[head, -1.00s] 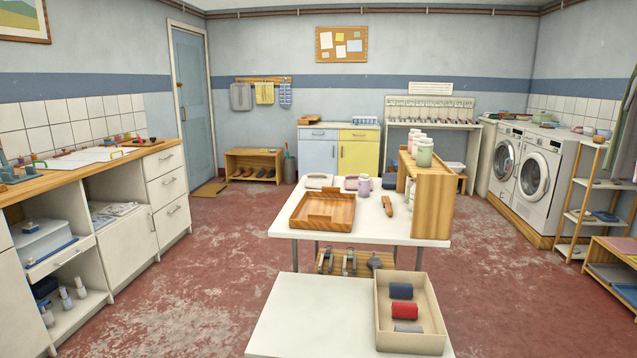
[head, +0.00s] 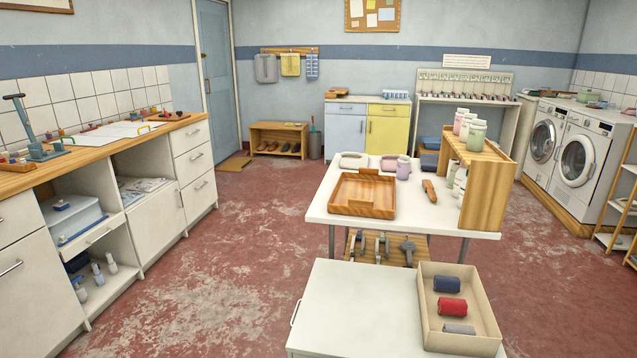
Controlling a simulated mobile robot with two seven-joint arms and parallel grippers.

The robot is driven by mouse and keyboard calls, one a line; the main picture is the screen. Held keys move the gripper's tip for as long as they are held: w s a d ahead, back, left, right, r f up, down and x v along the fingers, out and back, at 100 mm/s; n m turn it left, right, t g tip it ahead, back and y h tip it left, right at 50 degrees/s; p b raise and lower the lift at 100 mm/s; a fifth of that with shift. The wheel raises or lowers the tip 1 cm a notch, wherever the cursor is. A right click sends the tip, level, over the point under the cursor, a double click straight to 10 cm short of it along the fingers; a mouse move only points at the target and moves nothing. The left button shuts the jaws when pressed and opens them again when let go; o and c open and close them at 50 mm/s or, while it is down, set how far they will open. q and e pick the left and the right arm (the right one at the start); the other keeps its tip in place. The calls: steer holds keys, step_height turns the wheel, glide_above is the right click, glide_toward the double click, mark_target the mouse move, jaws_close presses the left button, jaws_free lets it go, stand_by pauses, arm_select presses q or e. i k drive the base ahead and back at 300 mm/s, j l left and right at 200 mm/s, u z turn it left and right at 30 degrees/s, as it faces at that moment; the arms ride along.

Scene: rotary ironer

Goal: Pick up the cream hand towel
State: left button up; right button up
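I cannot pick out a cream hand towel for certain. A small pale item (head: 353,160) lies at the back left of the white table (head: 322,200), too small to tell what it is. Three rolled cloths, blue (head: 447,285), red (head: 452,307) and grey (head: 459,329), lie in a cream open box (head: 428,318) in front. Grey (head: 266,68), yellow (head: 290,65) and blue checked (head: 312,66) cloths hang on the back wall rail. Neither of my grippers is in view.
A wooden tray (head: 362,211) and wooden shelf unit (head: 488,190) stand on the white table. The box rests on a nearer white cabinet (head: 350,300). A long counter (head: 75,160) runs along the left, washing machines (head: 583,160) stand right. Red floor between counter and tables is clear.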

mark_target(348, 161)
steer(key=i+j+u, duration=0.25)
steer(key=u, duration=0.15)
steer(key=i+j+u, duration=0.5)
steer(key=u, duration=0.25)
steer(key=i+u, duration=0.4)
steer(key=i+l+z, duration=0.1)
steer(key=i+z, duration=0.35)
steer(key=i+j+z, duration=0.15)
steer(key=i+z, duration=0.3)
steer(key=i, duration=0.15)
steer(key=i+j+z, duration=0.3)
steer(key=i+z, duration=0.15)
steer(key=i+l+z, duration=0.1)
steer(key=i+z, duration=0.25)
steer(key=i, duration=0.4)
steer(key=i+j+z, duration=0.15)
steer(key=i+z, duration=0.2)
steer(key=i, duration=0.4)
steer(key=i+z, duration=0.4)
steer(key=i+j+z, duration=0.2)
steer(key=z, duration=0.15)
steer(key=i+j+z, duration=0.2)
steer(key=z, duration=0.2)
steer(key=i+j+z, duration=0.35)
